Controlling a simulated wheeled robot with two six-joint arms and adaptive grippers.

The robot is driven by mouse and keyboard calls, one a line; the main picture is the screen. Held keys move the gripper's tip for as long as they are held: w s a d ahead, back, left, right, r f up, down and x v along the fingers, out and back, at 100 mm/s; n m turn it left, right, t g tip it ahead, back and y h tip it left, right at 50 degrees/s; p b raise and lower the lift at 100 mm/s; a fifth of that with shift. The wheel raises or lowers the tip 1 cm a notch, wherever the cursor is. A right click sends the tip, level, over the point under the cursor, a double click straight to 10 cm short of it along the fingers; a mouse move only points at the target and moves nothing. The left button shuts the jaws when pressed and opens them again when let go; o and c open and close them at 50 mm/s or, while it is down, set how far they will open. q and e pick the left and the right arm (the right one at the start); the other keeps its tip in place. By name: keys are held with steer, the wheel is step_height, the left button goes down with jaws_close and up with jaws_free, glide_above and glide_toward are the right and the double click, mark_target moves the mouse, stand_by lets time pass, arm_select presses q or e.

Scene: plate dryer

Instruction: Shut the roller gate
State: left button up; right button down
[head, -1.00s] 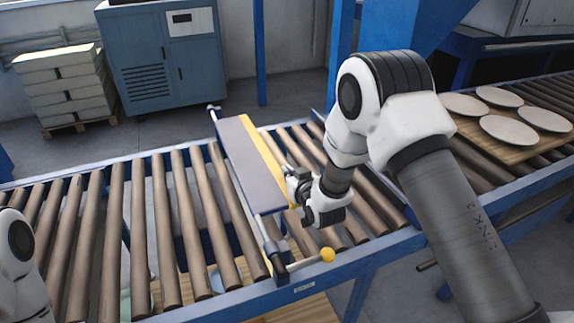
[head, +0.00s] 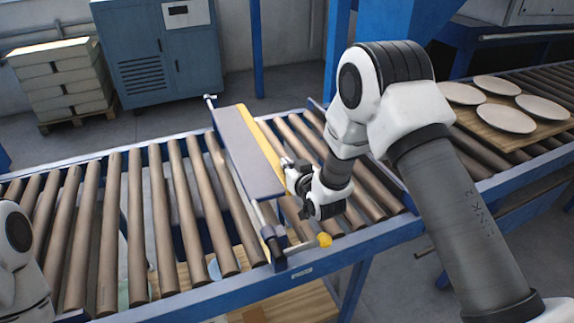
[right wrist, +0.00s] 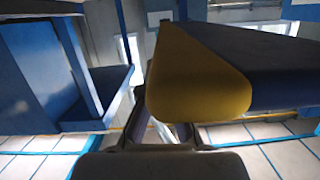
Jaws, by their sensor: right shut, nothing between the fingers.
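The roller gate (head: 247,152) is a grey-blue panel with a yellow edge, lying across the roller conveyor. Its front end has a bracket and a rod with a yellow knob (head: 324,240). My right gripper (head: 294,172) is shut and empty, to the right of the panel, close beside its yellow edge. I cannot tell whether it touches the panel. In the right wrist view the yellow rounded end of the gate (right wrist: 197,88) looms large and hides most of the fingers. My left gripper is out of view; only part of my left arm shows at the left edge.
Bare brown rollers (head: 135,220) extend left of the gate. At the right, a wooden board (head: 500,137) with several pale plates (head: 505,119) sits on the rollers. A blue cabinet (head: 166,60) and a stack of pale slabs (head: 62,75) stand behind. A blue post rises behind my right arm.

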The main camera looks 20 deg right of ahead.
steer(key=shift+d+f+m+y+b, duration=0.1)
steer(key=shift+f+m+y+b, duration=0.2)
steer(key=shift+f+m+b, duration=0.5)
steer(key=f+m+b, duration=0.1)
steer(key=f+b, duration=0.1)
steer(key=f+m+y+b, duration=0.1)
steer(key=f+b, duration=0.1)
steer(key=a+f+m+b, duration=0.1)
steer(key=f, duration=0.1)
steer(key=shift+m+b, duration=0.3)
steer(key=shift+b, duration=0.1)
steer(key=shift+a+f+m+y+b, duration=0.1)
steer(key=shift+f+m+y+b, duration=0.2)
steer(key=shift+f+m+b, duration=0.1)
steer(key=shift+a+f+m+t+y+b, duration=0.2)
steer(key=shift+f+m+y+b, duration=0.1)
steer(key=shift+m, duration=0.25)
steer(key=shift+a+f+m+t+y+b, duration=0.15)
steer(key=shift+f+m+t+y+b, duration=0.1)
steer(key=shift+m, duration=0.3)
steer(key=shift+a+f+m+b, duration=0.3)
steer(key=shift+a+m+b, duration=0.2)
steer(key=shift+m, duration=0.1)
steer(key=shift+d, duration=0.1)
